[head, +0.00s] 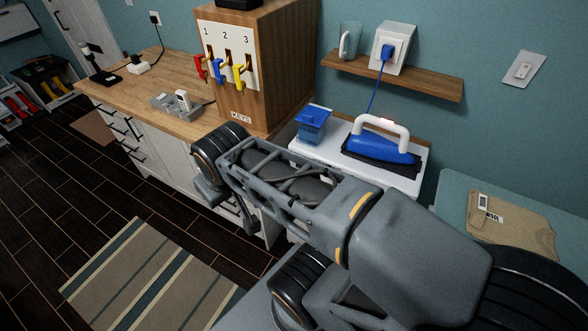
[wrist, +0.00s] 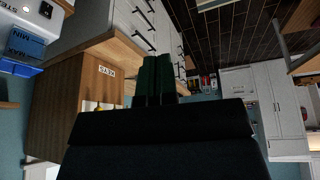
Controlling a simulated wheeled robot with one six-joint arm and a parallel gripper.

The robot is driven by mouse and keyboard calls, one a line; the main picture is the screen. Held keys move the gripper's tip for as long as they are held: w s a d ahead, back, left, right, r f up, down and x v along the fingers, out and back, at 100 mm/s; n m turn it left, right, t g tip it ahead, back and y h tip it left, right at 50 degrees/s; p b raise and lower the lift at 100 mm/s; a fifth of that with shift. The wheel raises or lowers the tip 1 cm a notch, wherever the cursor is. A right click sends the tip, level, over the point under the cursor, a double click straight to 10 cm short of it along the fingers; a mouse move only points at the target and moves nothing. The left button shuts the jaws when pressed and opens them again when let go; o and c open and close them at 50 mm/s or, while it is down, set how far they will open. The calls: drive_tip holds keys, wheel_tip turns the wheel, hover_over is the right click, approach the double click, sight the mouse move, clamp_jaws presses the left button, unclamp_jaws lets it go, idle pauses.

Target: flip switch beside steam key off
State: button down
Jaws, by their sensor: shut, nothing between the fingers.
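In the wrist view, my gripper (wrist: 158,76) shows as two dark green fingers pressed together, empty, in front of the wooden key box. At the top left of that view, a white panel (wrist: 57,14) carries partly cut-off lettering that starts "STE" and a small dark piece beside it. This panel is to the left of my gripper and apart from it. The picture does not show clearly which part is the switch or how it is set. In the head view, my arm hides part of the ironing station (head: 410,181), and I cannot make out my gripper there.
A wooden key box (head: 262,100) holds red, blue and yellow keys. A blue iron (head: 381,150) and a blue tank (head: 312,127) sit on the white station. A wall switch (head: 523,70) is at right, above a folded brown cloth (head: 515,226). A shelf (head: 425,84) juts out above the iron.

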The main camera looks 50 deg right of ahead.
drive_tip(key=d+f+g+h+b, duration=0.2)
drive_tip(key=d+f+h+b, duration=0.3)
drive_tip(key=d+f+b, duration=0.45)
drive_tip(key=d+f+g+h+b, duration=0.2)
drive_tip(key=d+f+h+b, duration=0.35)
drive_tip(key=f+b, duration=0.65)
drive_tip(key=w+d+f+n+t+h+b, duration=0.3)
drive_tip(key=w+f+h+b, duration=0.4)
drive_tip(key=b, duration=0.7)
wheel_tip(320, 180, down, 3)
drive_tip(key=shift+w+d+r+t+h, duration=0.2)
drive_tip(key=shift+w+d+t+h, duration=0.25)
drive_tip(key=shift+d, duration=0.7)
drive_tip(key=shift+d, duration=0.1)
drive_tip(key=x, duration=1.3)
drive_tip(key=shift+d+b, duration=0.35)
drive_tip(key=shift+b, duration=0.05)
